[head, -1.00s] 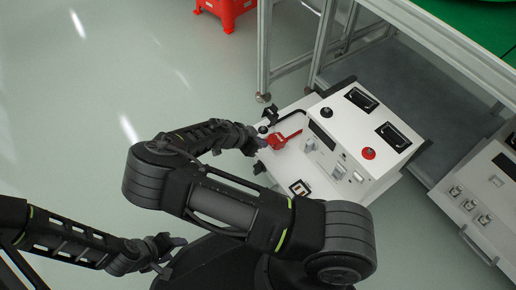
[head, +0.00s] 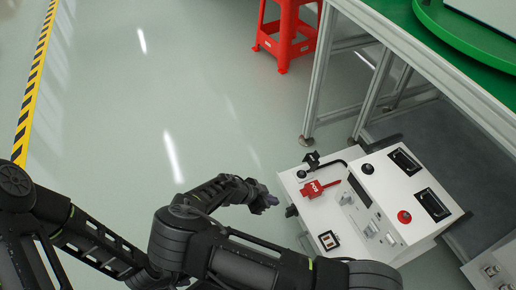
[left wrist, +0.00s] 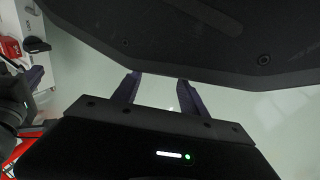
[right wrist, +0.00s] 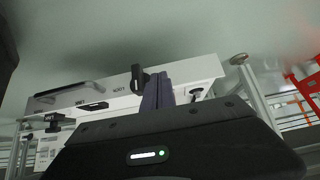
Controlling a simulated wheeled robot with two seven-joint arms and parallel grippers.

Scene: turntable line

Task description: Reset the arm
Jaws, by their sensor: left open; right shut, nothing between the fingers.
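My right gripper (head: 268,202) is shut and empty, over the floor just left of the white control box (head: 359,227), apart from it. In the right wrist view its fingertips (right wrist: 158,90) are together, with the white box (right wrist: 203,70) behind them. My left gripper is open and empty in the left wrist view (left wrist: 157,88), with pale floor and a dark panel beyond its fingers. In the head view the left arm runs low from the left edge, and its gripper is mostly hidden behind my right arm.
The control box carries a red part (head: 318,189), a red button (head: 404,217) and black knobs. A metal-framed green table (head: 470,62) stands at the upper right. A red stool (head: 287,38) is at the back. Open floor lies left, up to a yellow-black stripe (head: 37,78).

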